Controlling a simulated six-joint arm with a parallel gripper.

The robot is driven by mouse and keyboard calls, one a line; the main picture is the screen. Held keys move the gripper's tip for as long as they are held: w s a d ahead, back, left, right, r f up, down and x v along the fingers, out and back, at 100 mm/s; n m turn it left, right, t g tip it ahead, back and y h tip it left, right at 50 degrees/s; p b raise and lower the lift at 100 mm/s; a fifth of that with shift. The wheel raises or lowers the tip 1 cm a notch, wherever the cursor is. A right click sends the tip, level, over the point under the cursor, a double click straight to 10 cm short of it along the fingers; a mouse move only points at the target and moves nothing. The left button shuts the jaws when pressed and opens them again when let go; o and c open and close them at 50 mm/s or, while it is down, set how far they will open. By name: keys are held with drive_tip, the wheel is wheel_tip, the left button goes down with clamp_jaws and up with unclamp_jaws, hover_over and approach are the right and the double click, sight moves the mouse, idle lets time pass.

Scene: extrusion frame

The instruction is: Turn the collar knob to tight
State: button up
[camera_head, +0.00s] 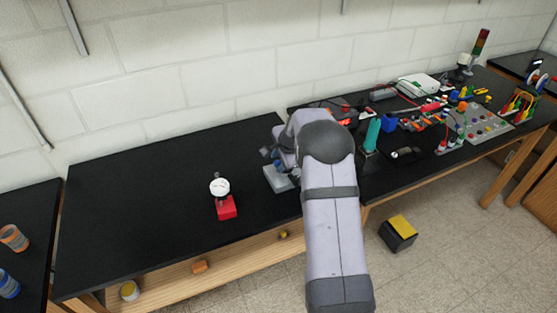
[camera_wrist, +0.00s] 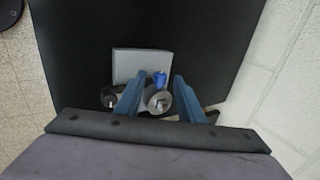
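A grey base plate (camera_wrist: 142,62) lies on the black bench. It shows in the head view as a pale block (camera_head: 279,181), partly hidden by my arm. A grey round knob (camera_wrist: 158,103) with a pale mark shows between my gripper's fingers in the wrist view. A small blue part (camera_wrist: 159,80) sits just beyond it. A dark round part (camera_wrist: 110,99) with a white mark is left of the fingers. I cannot tell for sure which is the collar knob. My gripper (camera_wrist: 160,76) is open, its blue fingers apart with gaps beside the grey knob.
A white dial on a red base (camera_head: 226,208) stands left of my gripper in the head view. The bench (camera_head: 130,190) is clear further left. A teal bottle (camera_head: 372,135) and many cables and devices crowd the right. The block wall is behind.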

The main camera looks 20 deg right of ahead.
clamp_jaws()
drive_tip(key=shift+f+b, duration=0.2)
drive_tip(key=shift+b, duration=1.1)
